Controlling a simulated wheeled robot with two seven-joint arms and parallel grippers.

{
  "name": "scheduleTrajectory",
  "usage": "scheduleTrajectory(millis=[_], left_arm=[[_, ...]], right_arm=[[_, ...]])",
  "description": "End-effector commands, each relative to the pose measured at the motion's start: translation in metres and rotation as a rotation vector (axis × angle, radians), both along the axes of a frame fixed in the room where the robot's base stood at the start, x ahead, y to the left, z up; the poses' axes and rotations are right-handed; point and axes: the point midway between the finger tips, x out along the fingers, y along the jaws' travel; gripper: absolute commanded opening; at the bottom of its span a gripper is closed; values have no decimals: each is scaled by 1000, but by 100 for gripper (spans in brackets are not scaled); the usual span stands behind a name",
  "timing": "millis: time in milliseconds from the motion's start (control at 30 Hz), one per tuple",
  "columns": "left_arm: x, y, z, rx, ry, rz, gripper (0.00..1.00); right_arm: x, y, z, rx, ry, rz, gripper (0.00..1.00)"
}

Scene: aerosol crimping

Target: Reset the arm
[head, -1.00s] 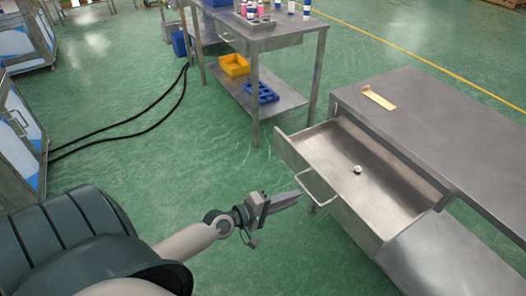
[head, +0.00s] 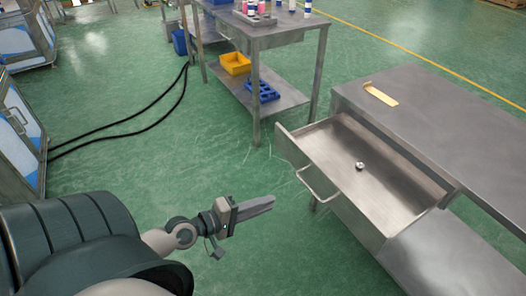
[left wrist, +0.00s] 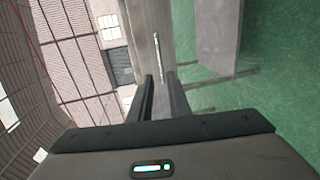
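My left gripper (head: 270,203) is in front of the open drawer (head: 345,185), left of its handle (head: 318,186) and clear of it. In the left wrist view the two dark fingers (left wrist: 161,82) stand apart with a gap and nothing between them, so the gripper is open and empty. The drawer's metal front (left wrist: 148,30) shows beyond the fingertips. A small round metal part (head: 360,166) lies on the drawer floor. My right gripper is not in view.
The metal table (head: 440,120) with the drawer stands at right, with a yellowish flat piece (head: 381,95) on top. Another table (head: 285,32) behind holds bottles, with a yellow bin (head: 235,64) and blue tray (head: 262,92) below. Green floor is free around my left arm.

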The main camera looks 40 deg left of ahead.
Motion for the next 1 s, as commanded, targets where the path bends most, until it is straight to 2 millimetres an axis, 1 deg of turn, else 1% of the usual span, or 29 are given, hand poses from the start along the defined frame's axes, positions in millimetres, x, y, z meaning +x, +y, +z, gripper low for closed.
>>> scheduleTrajectory(millis=[467,567,633,667,767,867,900,967,1000], left_arm=[[0,1,-2,4,1,1,17],[1,4,-11,27,6,8,17],[1,7,-25,61,14,17,17],[0,10,-33,82,19,21,17],[-2,18,-71,178,46,35,17],[-9,27,-121,308,86,40,17],[-14,28,-144,368,106,35,17],[-23,30,-180,461,141,21,17],[-30,30,-205,524,165,6,17]], right_arm=[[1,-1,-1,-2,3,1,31],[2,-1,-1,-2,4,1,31],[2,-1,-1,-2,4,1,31],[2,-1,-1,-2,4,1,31],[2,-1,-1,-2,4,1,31],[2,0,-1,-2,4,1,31],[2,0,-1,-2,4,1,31],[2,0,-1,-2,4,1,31],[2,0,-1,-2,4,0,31]])
